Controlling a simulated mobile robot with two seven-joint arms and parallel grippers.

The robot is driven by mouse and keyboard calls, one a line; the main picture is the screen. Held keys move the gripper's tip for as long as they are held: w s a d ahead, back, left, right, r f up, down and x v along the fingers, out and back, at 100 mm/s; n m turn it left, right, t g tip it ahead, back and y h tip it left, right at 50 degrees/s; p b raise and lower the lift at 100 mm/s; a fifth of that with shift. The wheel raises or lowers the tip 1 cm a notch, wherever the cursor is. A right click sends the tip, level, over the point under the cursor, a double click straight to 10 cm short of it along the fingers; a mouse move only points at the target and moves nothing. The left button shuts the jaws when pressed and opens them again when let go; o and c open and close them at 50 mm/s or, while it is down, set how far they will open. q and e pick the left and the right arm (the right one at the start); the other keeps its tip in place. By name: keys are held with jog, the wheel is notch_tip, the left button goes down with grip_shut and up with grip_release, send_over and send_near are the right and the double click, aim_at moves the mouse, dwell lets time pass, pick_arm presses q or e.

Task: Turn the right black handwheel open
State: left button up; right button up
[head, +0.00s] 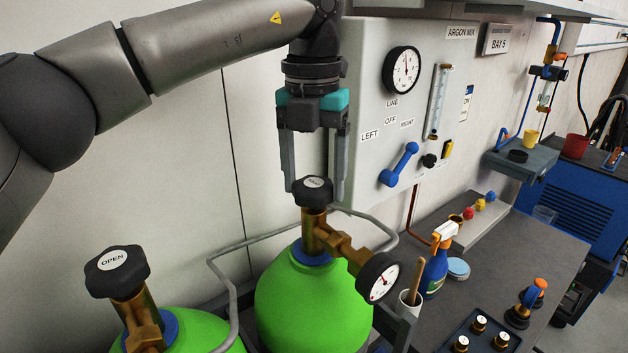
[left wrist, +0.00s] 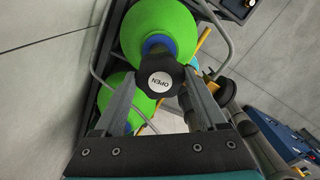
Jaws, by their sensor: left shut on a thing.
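The right black handwheel (head: 313,191) sits on the brass valve of the right green gas cylinder (head: 312,300). My left gripper (head: 313,188) reaches down from above, with one finger on each side of this wheel, and is shut on it. In the left wrist view the wheel (left wrist: 160,77) lies between the fingertips, and its white cap reads OPEN. The left black handwheel (head: 117,270), also labelled OPEN, stands on the left green cylinder at the lower left, apart from the gripper. My right gripper is not in view.
A pressure gauge (head: 378,277) juts from the right valve. A grey rail (head: 232,285) runs around the cylinders. The argon panel (head: 366,70) with a blue lever (head: 399,164) is close behind the gripper. A spray bottle (head: 437,262) stands on the bench at right.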

aim_at(312, 183)
pick_arm(q)
jog(key=shift+n+b, duration=0.5)
jog(key=shift+n, duration=1.8)
jog(key=o, duration=1.3)
jog(key=shift+r, duration=0.1)
jog(key=shift+a+r+p, duration=0.15)
jog(key=shift+r+p, duration=1.65)
jog(key=shift+r, duration=5.8)
jog(key=shift+f, duration=0.1)
